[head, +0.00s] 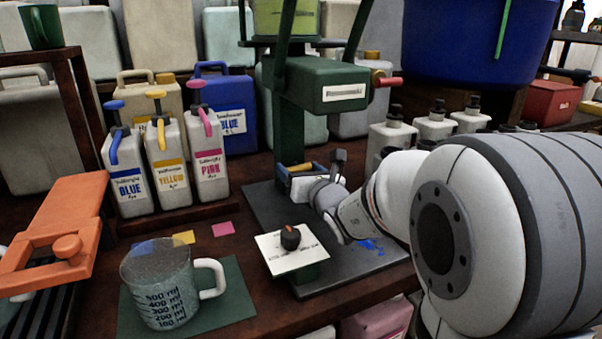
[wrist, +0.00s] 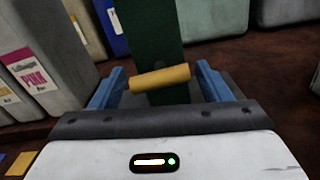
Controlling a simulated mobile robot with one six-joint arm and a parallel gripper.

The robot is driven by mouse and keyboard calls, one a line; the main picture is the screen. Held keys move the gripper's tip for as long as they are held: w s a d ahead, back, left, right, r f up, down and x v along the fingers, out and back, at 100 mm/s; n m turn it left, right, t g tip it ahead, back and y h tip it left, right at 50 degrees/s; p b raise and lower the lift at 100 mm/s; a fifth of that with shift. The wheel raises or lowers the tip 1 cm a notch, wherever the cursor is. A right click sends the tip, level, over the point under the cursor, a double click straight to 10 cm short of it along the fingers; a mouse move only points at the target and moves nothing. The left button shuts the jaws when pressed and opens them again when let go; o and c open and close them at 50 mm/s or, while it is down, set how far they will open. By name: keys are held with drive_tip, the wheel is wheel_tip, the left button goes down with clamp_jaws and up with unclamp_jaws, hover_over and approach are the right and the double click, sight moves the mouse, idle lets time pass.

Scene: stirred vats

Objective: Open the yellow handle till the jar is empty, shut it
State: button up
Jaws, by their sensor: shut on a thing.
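My gripper (head: 305,175) is at the foot of the green stand (head: 295,120), with its blue fingers (wrist: 160,88) shut on the yellow handle (wrist: 160,77). The handle is a short, roughly level cylinder in front of the green post; its end also shows in the head view (head: 299,168). A jar with yellow-green contents (head: 283,18) stands on top of the stand, cut off by the top edge. Its full level cannot be seen. What lies below the handle is hidden by my gripper and wrist.
A clear measuring jug (head: 160,290) stands on a green mat at front left. Blue, yellow and pink dye bottles (head: 170,170) stand behind it. A white card with a black knob (head: 291,248) is near my wrist. A blue vat (head: 480,40) is at upper right. Blue spots mark the dark plate.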

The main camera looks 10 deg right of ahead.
drive_tip(key=n+b, duration=0.2)
drive_tip(key=shift+f+b, duration=0.3)
drive_tip(key=n+b, duration=0.2)
drive_tip(key=n, duration=0.1)
drive_tip(key=shift+r+n+b, duration=0.1)
drive_tip(key=shift+n+b, duration=0.2)
drive_tip(key=shift+b, duration=0.05)
drive_tip(key=n, duration=0.4)
drive_tip(key=shift+r, duration=0.1)
drive_tip(key=shift+n, duration=2.4)
drive_tip(key=o, duration=0.9)
drive_tip(key=shift+o, duration=0.2)
